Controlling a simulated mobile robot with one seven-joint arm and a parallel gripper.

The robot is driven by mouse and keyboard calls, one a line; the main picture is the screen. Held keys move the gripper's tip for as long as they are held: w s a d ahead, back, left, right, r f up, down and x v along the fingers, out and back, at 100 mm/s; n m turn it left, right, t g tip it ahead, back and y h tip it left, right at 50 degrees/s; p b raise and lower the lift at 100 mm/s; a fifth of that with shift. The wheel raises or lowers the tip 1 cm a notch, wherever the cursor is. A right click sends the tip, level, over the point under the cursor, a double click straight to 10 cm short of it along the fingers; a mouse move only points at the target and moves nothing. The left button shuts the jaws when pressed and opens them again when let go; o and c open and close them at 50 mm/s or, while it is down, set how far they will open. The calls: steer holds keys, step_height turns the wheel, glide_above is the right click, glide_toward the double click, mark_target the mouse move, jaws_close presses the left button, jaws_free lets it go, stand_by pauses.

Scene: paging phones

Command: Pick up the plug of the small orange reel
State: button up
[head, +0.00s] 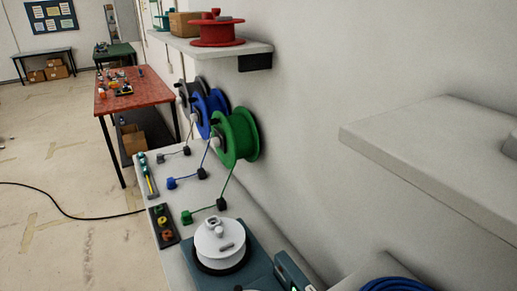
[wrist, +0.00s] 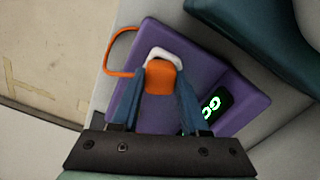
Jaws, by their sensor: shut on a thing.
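My gripper (wrist: 163,92), with blue fingers, shows in the wrist view. It is shut on an orange plug (wrist: 159,76). The plug sits against a white U-shaped piece (wrist: 164,52) over a purple device (wrist: 232,82). An orange cord (wrist: 109,55) loops out to the left of the plug, past the device's edge. I cannot tell whether the plug touches the device. The small orange reel does not show in either view, and my gripper is out of the head view.
The purple device has a lit green display (wrist: 212,108). In the head view, green (head: 237,138) and blue (head: 211,107) reels hang on the wall above a pale bench. A white reel (head: 219,245) stands at the front. A shelf (head: 205,45) carries a red reel (head: 216,32).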

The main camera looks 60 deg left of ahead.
jaws_close()
steer(key=shift+r, duration=0.15)
